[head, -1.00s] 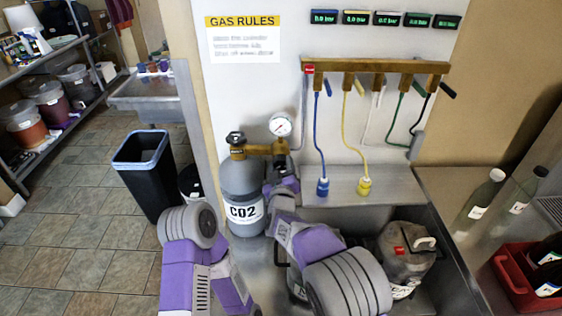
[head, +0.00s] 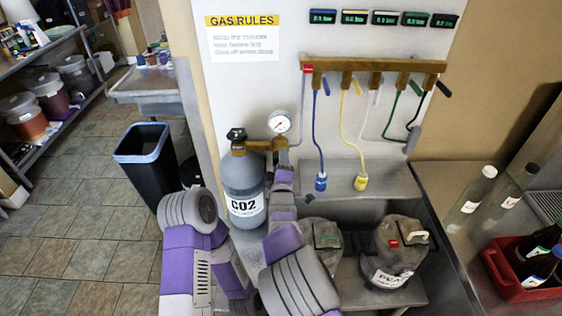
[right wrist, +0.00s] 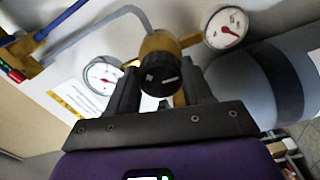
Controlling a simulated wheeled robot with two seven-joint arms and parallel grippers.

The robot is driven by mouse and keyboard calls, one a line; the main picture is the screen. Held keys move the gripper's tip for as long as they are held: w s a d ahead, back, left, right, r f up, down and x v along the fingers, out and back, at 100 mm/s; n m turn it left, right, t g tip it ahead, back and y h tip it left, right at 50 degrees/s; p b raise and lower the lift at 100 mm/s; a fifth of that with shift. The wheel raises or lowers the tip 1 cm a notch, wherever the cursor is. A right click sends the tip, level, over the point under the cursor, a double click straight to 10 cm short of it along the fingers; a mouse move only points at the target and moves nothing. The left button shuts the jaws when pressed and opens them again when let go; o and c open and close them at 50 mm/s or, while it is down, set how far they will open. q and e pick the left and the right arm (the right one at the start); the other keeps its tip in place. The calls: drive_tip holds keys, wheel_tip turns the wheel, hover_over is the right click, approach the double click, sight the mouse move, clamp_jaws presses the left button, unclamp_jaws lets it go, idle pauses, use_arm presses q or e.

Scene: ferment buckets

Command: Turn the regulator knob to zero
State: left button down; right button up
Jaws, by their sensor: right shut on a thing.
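The regulator is a brass body (head: 258,145) on top of the grey CO2 cylinder (head: 243,182). Its round black knob (right wrist: 159,83) has a white line and faces the right wrist camera. My right gripper (right wrist: 160,92) is shut on the knob, one dark finger on each side. In the head view my right gripper (head: 283,172) reaches up to the regulator from below, and the knob is hidden there. A white gauge (head: 279,121) stands above the regulator. Two gauges, one left (right wrist: 103,75) and one right (right wrist: 227,28), flank the knob in the wrist view. My left gripper is out of view.
A brass manifold (head: 375,65) with coloured hoses hangs on the wall under several small displays (head: 384,18). A red crate (head: 500,270) holds bottles.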

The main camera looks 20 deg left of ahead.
drive_tip(key=shift+n, duration=0.5)
drive_tip(key=o, duration=1)
drive_tip(key=shift+o, duration=0.2)
drive_tip(key=shift+s, duration=0.15)
drive_tip(key=v, duration=0.7)
drive_tip(key=shift+s, duration=0.2)
drive_tip(key=shift+r, duration=0.1)
drive_tip(key=shift+d, duration=0.1)
